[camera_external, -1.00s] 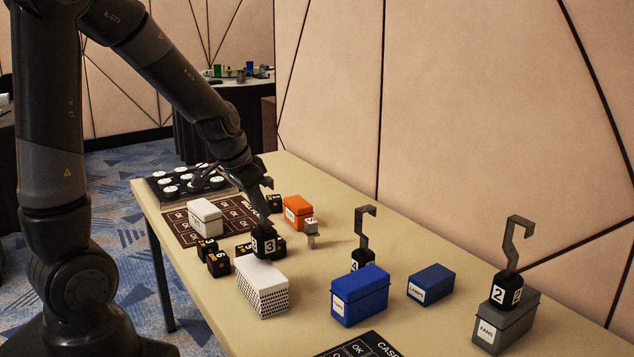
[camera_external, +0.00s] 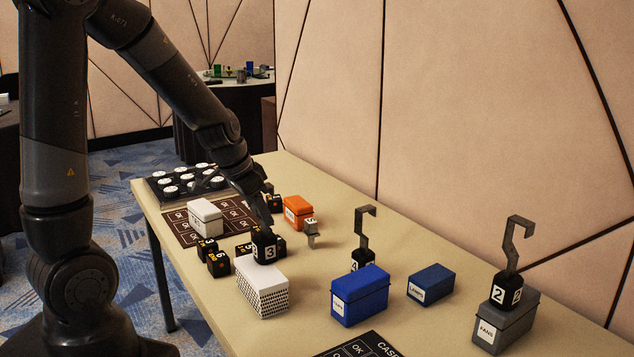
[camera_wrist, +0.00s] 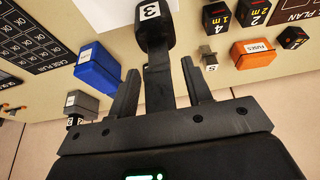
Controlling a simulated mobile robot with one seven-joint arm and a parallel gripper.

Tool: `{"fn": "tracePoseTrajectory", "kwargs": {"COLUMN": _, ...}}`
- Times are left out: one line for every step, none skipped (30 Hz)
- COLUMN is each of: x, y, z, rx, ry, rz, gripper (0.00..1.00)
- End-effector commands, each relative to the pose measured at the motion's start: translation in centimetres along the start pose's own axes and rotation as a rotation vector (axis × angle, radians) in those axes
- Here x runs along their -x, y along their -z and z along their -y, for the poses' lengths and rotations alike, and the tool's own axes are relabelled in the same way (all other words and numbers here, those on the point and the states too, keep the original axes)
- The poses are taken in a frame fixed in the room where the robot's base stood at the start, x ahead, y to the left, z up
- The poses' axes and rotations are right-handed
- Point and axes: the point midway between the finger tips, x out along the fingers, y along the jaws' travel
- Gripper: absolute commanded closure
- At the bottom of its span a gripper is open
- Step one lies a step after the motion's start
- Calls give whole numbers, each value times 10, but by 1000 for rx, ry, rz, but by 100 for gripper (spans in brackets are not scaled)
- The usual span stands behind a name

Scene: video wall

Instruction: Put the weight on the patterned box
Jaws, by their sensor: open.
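The black weight marked 3 (camera_external: 265,247) stands upright at the back edge of the white lid of the patterned box (camera_external: 263,300). I cannot tell whether it rests fully on the lid. In the wrist view the weight (camera_wrist: 154,30) overlaps the white box top (camera_wrist: 108,14), and its grey hook stem runs between my two fingers. My gripper (camera_wrist: 158,68) is open around the stem, with a visible gap on both sides. In the external view my gripper (camera_external: 262,208) is just above the weight, and its fingers are hard to make out there.
A blue box (camera_external: 360,295), a smaller blue box (camera_external: 431,284) and a weight marked 4 (camera_external: 362,257) stand to the right. A grey box (camera_external: 505,325) carries a weight marked 2 (camera_external: 507,293). An orange box (camera_external: 298,212), white box (camera_external: 204,217) and black cubes (camera_external: 218,262) stand behind.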

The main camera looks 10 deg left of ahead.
Motion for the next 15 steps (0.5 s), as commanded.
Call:
{"fn": "tracePoseTrajectory", "kwargs": {"x": 0, "y": 0, "z": 0, "rx": 0, "ry": 0, "rz": 0, "gripper": 55}}
{"fn": "tracePoseTrajectory", "kwargs": {"x": 1, "y": 0, "z": 0, "rx": 0, "ry": 0, "rz": 0, "gripper": 55}}
{"fn": "tracePoseTrajectory", "kwargs": {"x": 2, "y": 1, "z": 0, "rx": -1, "ry": 0, "rz": -1, "gripper": 55}}
{"fn": "tracePoseTrajectory", "kwargs": {"x": 3, "y": 2, "z": 0, "rx": -1, "ry": 0, "rz": -1, "gripper": 55}}
{"fn": "tracePoseTrajectory", "kwargs": {"x": 5, "y": 2, "z": 0, "rx": -1, "ry": 0, "rz": -2, "gripper": 55}}
{"fn": "tracePoseTrajectory", "kwargs": {"x": 8, "y": 2, "z": 0, "rx": -1, "ry": -1, "rz": -2, "gripper": 55}}
{"fn": "tracePoseTrajectory", "kwargs": {"x": 11, "y": 2, "z": 0, "rx": -1, "ry": -1, "rz": -3, "gripper": 55}}
{"fn": "tracePoseTrajectory", "kwargs": {"x": 14, "y": 2, "z": 0, "rx": -1, "ry": 0, "rz": -4, "gripper": 55}}
{"fn": "tracePoseTrajectory", "kwargs": {"x": 19, "y": 2, "z": 0, "rx": -1, "ry": 0, "rz": -5, "gripper": 55}}
{"fn": "tracePoseTrajectory", "kwargs": {"x": 24, "y": 2, "z": 0, "rx": -1, "ry": 0, "rz": -5, "gripper": 55}}
{"fn": "tracePoseTrajectory", "kwargs": {"x": 29, "y": 2, "z": 0, "rx": -1, "ry": 1, "rz": -5, "gripper": 55}}
{"fn": "tracePoseTrajectory", "kwargs": {"x": 35, "y": 2, "z": 0, "rx": -1, "ry": 2, "rz": -5, "gripper": 55}}
{"fn": "tracePoseTrajectory", "kwargs": {"x": 41, "y": 2, "z": 0, "rx": 0, "ry": 2, "rz": -6, "gripper": 55}}
{"fn": "tracePoseTrajectory", "kwargs": {"x": 46, "y": 3, "z": 1, "rx": -1, "ry": 2, "rz": -7, "gripper": 55}}
{"fn": "tracePoseTrajectory", "kwargs": {"x": 53, "y": 3, "z": 0, "rx": -1, "ry": 1, "rz": -6, "gripper": 55}}
